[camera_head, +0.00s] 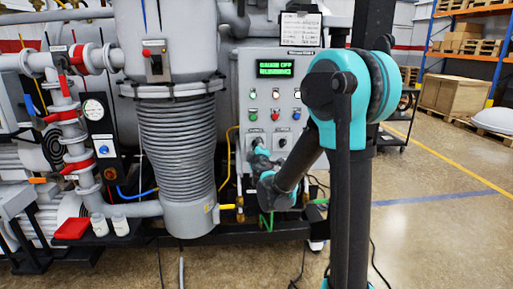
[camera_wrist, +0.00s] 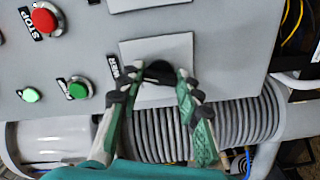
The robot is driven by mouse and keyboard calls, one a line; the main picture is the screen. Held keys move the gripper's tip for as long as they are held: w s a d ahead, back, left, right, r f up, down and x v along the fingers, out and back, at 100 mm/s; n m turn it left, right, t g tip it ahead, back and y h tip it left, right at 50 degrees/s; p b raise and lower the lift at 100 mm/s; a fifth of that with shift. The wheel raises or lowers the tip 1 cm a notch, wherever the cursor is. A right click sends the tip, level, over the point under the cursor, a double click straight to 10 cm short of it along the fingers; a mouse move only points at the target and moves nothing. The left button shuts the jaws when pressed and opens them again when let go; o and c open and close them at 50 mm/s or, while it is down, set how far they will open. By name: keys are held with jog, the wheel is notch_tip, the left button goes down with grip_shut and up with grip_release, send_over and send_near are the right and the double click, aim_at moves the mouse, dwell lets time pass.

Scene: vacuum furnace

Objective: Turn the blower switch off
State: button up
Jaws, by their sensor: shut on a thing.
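My gripper (camera_wrist: 156,74) is shut on a black switch knob (camera_wrist: 159,69), with one green-and-grey finger on each side of it. The knob stands on a pale square plate (camera_wrist: 174,48) on the grey control panel (camera_wrist: 235,40). A small label beside the plate is too blurred to read surely. In the head view, my gripper (camera_head: 257,146) is at the lower left part of the control panel (camera_head: 244,88), and it hides most of the switch there. The knob's exact angle is hard to tell behind the fingers.
A green display (camera_head: 275,67) on the panel reads "GAUGE OFF" on top; its second line is unclear. Another switch (camera_head: 283,142) is right of my gripper. A red stop button (camera_wrist: 46,19) and green buttons (camera_wrist: 78,89) are nearby. A ribbed grey column (camera_head: 175,140) stands left of the panel.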

jog(key=shift+n, duration=4.9)
jog(key=o, duration=1.2)
jog(key=shift+c, duration=0.2)
jog(key=s, duration=1.2)
jog(key=shift+d, duration=0.2)
